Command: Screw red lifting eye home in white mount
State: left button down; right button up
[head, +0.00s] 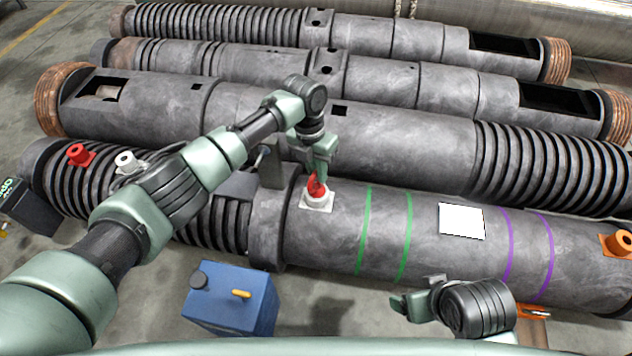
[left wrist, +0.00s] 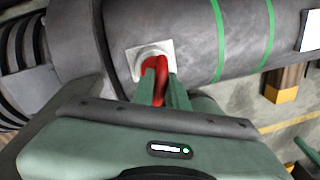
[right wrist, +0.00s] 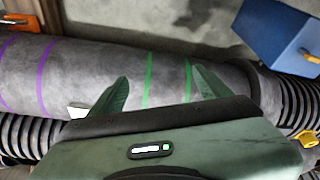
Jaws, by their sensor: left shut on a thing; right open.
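The red lifting eye (head: 316,187) stands in the white mount (head: 318,202) on top of the nearest grey barrel (head: 335,230). My left gripper (head: 318,178) is above the mount, shut on the eye. In the left wrist view the red eye (left wrist: 160,80) sits between the two green fingers, over the square plate of the white mount (left wrist: 140,53). The thread and the depth of seating are hidden. My right gripper (head: 414,301) is in front of the barrel, open and empty. In the right wrist view its fingers (right wrist: 160,90) are spread, with the barrel beyond.
A second red fitting (head: 80,155), a white fitting (head: 127,161) and an orange fitting (head: 618,243) sit along the near barrel. A blue box (head: 230,298) stands on the floor in front. More barrels lie close behind. A white patch (head: 461,221) marks the near barrel.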

pick_arm(q)
jog(key=c, duration=1.3)
grip_release()
jog(key=shift+f, duration=0.25)
pick_arm(e)
jog(key=shift+f, duration=0.1)
pick_arm(q)
jog(key=shift+r, duration=0.3)
notch_tip(320, 180, up, 3)
jog(key=shift+w+f+p, duration=0.1)
jog(key=shift+f+p, duration=0.1)
jog(key=shift+p, duration=1.05)
notch_tip(320, 180, up, 4)
jog(key=p, duration=0.3)
notch_tip(320, 180, up, 4)
jog(key=p, duration=0.2)
jog(key=shift+f+p, duration=0.25)
jog(key=shift+p, duration=0.1)
pick_arm(e)
notch_tip(320, 180, down, 20)
jog(key=s+g, duration=0.1)
jog(key=s, duration=0.1)
jog(key=shift+s, duration=0.25)
